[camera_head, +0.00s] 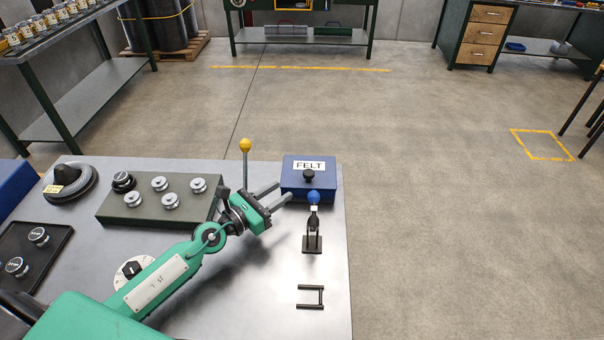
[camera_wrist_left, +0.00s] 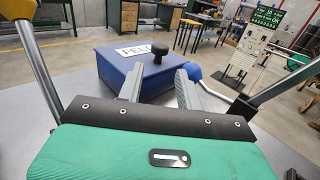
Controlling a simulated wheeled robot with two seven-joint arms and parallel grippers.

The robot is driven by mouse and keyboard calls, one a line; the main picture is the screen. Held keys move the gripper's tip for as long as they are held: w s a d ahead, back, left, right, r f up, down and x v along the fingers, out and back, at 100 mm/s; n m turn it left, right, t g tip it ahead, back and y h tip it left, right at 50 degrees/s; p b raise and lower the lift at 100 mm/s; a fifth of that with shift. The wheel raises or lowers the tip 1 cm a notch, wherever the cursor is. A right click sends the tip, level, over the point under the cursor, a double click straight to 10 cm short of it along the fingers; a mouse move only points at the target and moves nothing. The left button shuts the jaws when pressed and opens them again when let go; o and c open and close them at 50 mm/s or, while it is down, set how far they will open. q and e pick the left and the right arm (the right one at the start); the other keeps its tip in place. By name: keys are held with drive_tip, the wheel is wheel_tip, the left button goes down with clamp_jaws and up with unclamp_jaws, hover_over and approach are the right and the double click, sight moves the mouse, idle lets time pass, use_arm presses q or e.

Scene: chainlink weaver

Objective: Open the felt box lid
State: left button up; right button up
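The blue felt box (camera_head: 325,190) stands at the table's far right corner, with its lid closed. The lid carries a white FELT label (camera_head: 310,166) and a black knob (camera_head: 308,175). My left gripper (camera_head: 286,189) is open and empty beside the box's left front, with its fingers pointing toward it. In the left wrist view, the box (camera_wrist_left: 110,75) and its knob (camera_wrist_left: 158,57) appear beyond the two spread fingers (camera_wrist_left: 158,78). I cannot tell whether a fingertip touches the box. My right gripper is in neither view.
A black clamp (camera_head: 312,243) with a blue ball handle (camera_head: 313,197) stands just in front of the box. A yellow-knobbed lever (camera_head: 245,146) rises left of the gripper, by a grey-green block (camera_head: 130,209) with several metal knobs. A black bracket (camera_head: 310,288) lies nearer the front.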

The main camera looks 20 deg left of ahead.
sight(304, 175)
use_arm(q)
drive_tip(key=p+x, duration=0.1)
drive_tip(key=x, duration=0.7)
drive_tip(key=shift+w+d, duration=0.2)
drive_tip(key=shift+w, duration=0.15)
clamp_jaws()
